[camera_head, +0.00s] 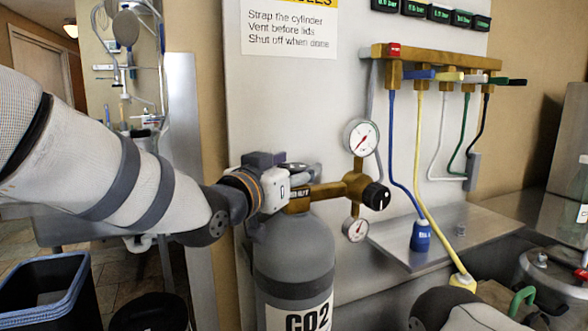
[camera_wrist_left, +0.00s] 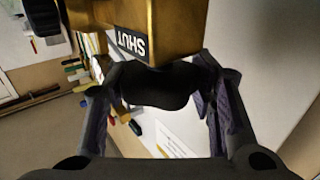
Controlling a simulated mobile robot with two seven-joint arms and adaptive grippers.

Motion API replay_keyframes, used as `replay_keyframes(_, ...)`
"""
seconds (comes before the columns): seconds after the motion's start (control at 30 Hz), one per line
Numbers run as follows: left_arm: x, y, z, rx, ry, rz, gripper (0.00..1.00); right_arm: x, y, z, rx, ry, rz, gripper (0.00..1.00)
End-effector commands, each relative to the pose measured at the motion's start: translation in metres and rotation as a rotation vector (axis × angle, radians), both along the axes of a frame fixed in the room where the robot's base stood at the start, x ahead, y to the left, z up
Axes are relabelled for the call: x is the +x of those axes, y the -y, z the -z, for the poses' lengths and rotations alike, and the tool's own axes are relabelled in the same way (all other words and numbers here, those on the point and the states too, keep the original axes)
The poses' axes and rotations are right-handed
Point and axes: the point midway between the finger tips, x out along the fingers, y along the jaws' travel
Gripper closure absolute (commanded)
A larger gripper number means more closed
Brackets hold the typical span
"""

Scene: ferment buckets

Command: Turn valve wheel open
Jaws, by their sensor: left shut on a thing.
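A grey CO2 cylinder (camera_head: 292,262) stands upright against the panel, with a brass valve and regulator (camera_head: 335,190) on top. Two round gauges, upper (camera_head: 361,138) and lower (camera_head: 355,229), are fitted to the regulator. My left gripper (camera_head: 288,178) is at the valve on top of the cylinder, coming in from the left. In the left wrist view, the black valve wheel (camera_wrist_left: 160,86) sits between the two fingers, and my left gripper is shut on it. The brass body (camera_wrist_left: 165,25) behind it bears a label reading SHUT. In the head view the wheel is mostly hidden by the gripper.
A brass manifold (camera_head: 430,57) with coloured levers and hoses is on the wall at right. A bucket lid (camera_head: 560,268) is at lower right. A blue-lined bin (camera_head: 45,290) stands at lower left.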

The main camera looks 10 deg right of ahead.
Motion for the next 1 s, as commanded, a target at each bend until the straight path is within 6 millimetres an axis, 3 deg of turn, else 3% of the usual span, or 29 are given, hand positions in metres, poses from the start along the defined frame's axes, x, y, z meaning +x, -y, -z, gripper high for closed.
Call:
replay_keyframes(0.5,-0.0003,0.0003,0.0008,0.001,-0.002,0.001,0.78,-0.0001,0.0,0.0001,0.0,0.0,0.0,0.14)
replay_keyframes(0.53,-0.0003,0.0003,0.0008,0.001,-0.002,0.001,0.43,-0.0001,0.0,0.0001,0.0,0.0,0.0,0.14)
replay_keyframes(0.6,-0.0003,0.0003,0.0008,0.0,-0.001,0.001,0.29,-0.0001,0.0,0.0001,0.0,0.0,0.0,0.14)
replay_keyframes(1.0,-0.0088,-0.0081,0.0004,0.001,-0.002,0.0,0.29,0.0,0.0001,0.0,0.0,0.0,0.0,0.14)
